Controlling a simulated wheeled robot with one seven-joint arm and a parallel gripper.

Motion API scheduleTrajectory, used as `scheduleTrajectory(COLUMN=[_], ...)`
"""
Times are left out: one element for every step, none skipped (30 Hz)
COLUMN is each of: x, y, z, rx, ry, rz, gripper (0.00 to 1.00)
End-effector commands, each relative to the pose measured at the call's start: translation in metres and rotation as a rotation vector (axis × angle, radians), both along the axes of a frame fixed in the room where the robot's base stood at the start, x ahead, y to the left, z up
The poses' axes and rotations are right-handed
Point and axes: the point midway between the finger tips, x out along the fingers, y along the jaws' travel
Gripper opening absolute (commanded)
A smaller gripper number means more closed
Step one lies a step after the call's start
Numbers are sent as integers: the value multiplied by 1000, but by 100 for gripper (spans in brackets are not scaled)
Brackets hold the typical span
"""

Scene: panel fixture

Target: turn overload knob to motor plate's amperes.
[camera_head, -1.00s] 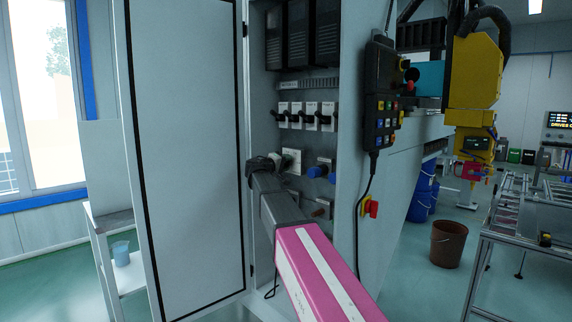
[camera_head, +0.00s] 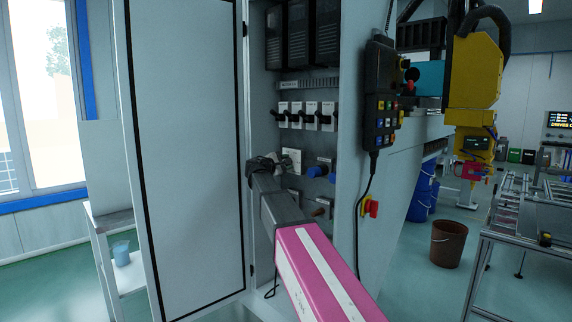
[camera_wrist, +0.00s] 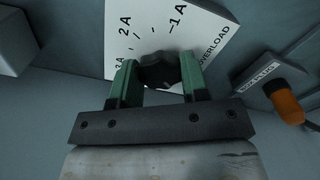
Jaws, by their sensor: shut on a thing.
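The dark overload knob (camera_wrist: 159,68) sits between the green fingers of my gripper (camera_wrist: 157,80) in the wrist view. The fingers are shut on it, one on each side. The white overload plate (camera_wrist: 205,38) behind it carries the marks 1 A and 2 A and the word OVERLOAD; part of the scale is cut off or hidden. In the head view, the plate (camera_head: 292,158) shows just above my gripper (camera_head: 277,164), inside the open cabinet. The knob is hidden there by my gripper. I cannot make out the motor plate.
Blue knobs (camera_head: 315,172) and a brown plug (camera_head: 318,212) are right of my arm. The wrist view shows an orange plug (camera_wrist: 286,104) at right. A row of black switches (camera_head: 306,117) is above. The open cabinet door (camera_head: 190,160) stands left.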

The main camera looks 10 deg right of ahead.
Motion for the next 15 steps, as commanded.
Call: scheduleTrajectory(x=[0, 0, 0, 0, 0, 0, 0, 0, 0, 0, 0, 0, 0, 0, 0], y=[1, 1, 1, 1, 1, 1, 1, 0, 0, 1, 1, 1, 1, 1, 1], z=[-1, -1, -1, -1, -1, -1, -1, -1, -1, -1, -1, -1, -1, -1, -1], rx=[-11, -18, -27, -32, -38, -44, -47, -50, -53, -56, -57, -59, -60, -61, -61], ry=[18, 27, 40, 47, 54, 62, 67, 71, 76, 80, 82, 84, 86, 87, 88], rz=[0, 0, 0, 0, 0, 0, 0, 0, 1, 1, 1, 1, 1, 1, 1], gripper=[18, 18, 18, 18, 18, 18, 18, 18, 18, 18, 18, 18, 18, 18, 18])
